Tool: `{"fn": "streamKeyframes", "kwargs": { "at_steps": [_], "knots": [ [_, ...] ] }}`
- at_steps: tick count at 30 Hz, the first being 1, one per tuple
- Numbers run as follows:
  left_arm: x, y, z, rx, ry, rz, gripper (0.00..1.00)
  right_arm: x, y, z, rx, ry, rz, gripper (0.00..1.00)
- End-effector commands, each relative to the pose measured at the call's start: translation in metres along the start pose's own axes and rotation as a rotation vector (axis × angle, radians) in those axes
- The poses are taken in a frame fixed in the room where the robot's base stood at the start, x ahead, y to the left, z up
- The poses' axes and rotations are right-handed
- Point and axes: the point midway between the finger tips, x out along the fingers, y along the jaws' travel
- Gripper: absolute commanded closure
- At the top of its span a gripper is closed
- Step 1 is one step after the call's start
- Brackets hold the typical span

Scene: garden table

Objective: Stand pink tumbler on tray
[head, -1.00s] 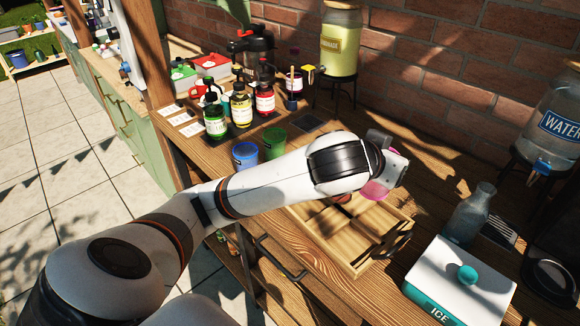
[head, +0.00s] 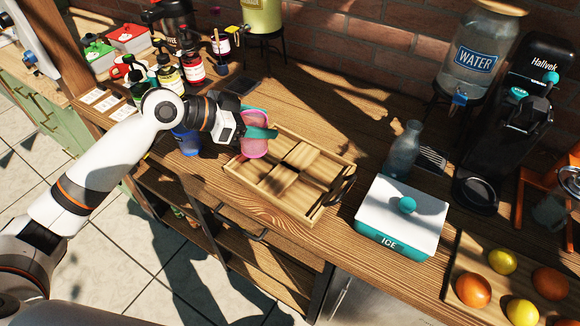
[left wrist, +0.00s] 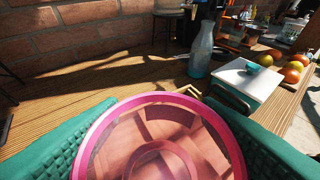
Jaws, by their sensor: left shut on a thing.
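The pink tumbler (head: 254,146) is upright in my left gripper (head: 258,132), whose teal fingers are shut around it. In the left wrist view its pink rim (left wrist: 160,98) fills the lower middle, between the two teal fingers, and it looks empty. In the head view the tumbler is over the far left part of the wooden tray (head: 312,217). Whether its base touches the tray I cannot tell. The tray is divided into compartments, with a dark handle at its right end. My right gripper is not in view.
A blue tumbler (head: 187,141) stands left of the tray, partly behind my left arm. A glass bottle (head: 403,150) and a white and teal ice box (head: 402,217) stand to the tray's right. Several syrup bottles (head: 192,68) stand at the back left.

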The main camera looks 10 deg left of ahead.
Motion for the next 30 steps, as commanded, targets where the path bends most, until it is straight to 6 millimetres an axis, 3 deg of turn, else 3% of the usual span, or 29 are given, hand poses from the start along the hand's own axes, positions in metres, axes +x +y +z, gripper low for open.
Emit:
{"fn": "streamKeyframes", "kwargs": {
  "at_steps": [6,15,30],
  "knots": [
    [-0.006,0.013,0.005,0.022,0.002,-0.042,0.71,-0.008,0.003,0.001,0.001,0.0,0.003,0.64],
    [0.017,0.013,-0.037,0.021,0.003,-0.045,0.71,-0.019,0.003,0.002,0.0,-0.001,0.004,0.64],
    [0.04,0.013,-0.079,0.025,0.002,-0.044,0.71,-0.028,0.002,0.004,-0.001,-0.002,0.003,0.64]
  ]
}}
